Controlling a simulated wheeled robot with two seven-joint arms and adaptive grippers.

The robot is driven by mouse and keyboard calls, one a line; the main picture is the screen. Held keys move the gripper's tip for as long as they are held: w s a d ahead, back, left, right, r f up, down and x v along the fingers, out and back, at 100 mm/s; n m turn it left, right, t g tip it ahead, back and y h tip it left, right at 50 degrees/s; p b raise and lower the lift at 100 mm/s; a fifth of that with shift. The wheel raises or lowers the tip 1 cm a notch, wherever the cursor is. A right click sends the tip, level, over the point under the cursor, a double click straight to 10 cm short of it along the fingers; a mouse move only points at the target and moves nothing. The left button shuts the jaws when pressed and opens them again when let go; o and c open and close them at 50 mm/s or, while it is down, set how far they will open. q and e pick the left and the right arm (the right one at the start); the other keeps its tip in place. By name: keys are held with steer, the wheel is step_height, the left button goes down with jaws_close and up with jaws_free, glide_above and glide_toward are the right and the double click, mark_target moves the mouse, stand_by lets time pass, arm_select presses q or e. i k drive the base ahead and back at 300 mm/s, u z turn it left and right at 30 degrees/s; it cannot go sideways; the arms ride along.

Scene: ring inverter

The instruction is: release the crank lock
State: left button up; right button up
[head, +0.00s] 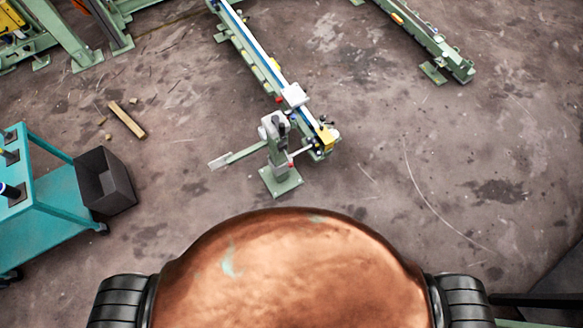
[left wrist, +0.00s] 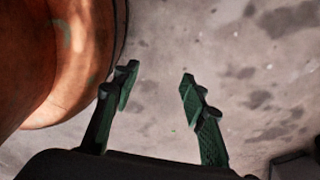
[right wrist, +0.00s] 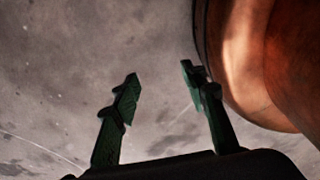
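A green and grey crank stand (head: 279,158) stands on the floor ahead of me in the head view, at the near end of a long rail. A flat arm with a pale end plate (head: 220,160) reaches out from it to the left. The lock itself is too small to make out. My left gripper (left wrist: 158,90) is open and empty above bare floor in the left wrist view. My right gripper (right wrist: 160,85) is open and empty above bare floor in the right wrist view. Neither gripper shows in the head view, and both are apart from the stand.
The long rail (head: 258,50) runs away from the stand. A second rail (head: 425,40) lies at the upper right. A teal cart (head: 55,200) and a dark bin (head: 106,182) stand at the left. A wooden block (head: 127,120) lies on the floor. Floor right of the stand is clear.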

mark_target(290, 165)
steer(key=z, duration=0.85)
steer(key=k, duration=0.85)
steer(key=u, duration=0.65)
steer(key=i, duration=0.5)
